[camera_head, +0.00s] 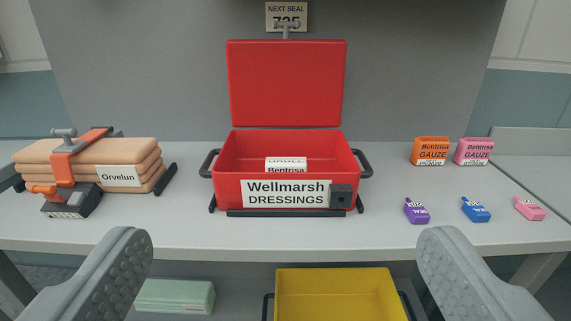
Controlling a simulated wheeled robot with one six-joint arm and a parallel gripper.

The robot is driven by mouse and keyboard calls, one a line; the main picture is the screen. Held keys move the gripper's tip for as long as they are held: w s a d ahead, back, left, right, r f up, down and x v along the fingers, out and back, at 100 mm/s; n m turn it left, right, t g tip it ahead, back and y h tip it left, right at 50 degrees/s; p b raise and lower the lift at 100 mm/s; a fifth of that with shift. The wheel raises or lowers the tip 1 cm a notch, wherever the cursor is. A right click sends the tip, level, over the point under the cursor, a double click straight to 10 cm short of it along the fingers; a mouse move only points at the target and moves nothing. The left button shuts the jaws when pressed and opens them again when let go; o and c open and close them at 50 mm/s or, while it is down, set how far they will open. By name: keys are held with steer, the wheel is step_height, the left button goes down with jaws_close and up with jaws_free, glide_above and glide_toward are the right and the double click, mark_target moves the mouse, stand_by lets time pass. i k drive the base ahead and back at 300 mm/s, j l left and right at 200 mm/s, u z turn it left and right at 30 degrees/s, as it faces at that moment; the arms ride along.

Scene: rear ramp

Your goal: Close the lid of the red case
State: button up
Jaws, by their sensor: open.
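The red case (230,192) stands on the grey shelf in the middle of the view, labelled "Wellmarsh DRESSINGS". A white packet (286,165) marked "Bentrisa" lies inside the case. A dark latch block (341,196) is on the case's front right. My gripper (284,278) is open and empty in the foreground, its two grey fingers at the lower left and lower right, in front of the case and apart from it.
Strapped tan blankets (90,160) lie at the left. Orange gauze (430,151) and pink gauze (474,151) packs stand at the right, with small purple (417,211), blue (476,209) and pink (529,208) items before them. Below are a yellow bin (336,296) and a green pack (174,296).

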mark_target(287, 82)
steer(key=i+l+u, duration=0.25)
steer(key=i+l, duration=0.15)
steer(key=i+l+u, duration=0.2)
steer(key=i+l, duration=0.2)
steer(key=l, duration=0.2)
steer(key=j+z, duration=0.5)
steer(key=j, duration=0.3)
steer(key=j+z, duration=0.45)
steer(key=j, duration=0.35)
steer(key=k, duration=0.05)
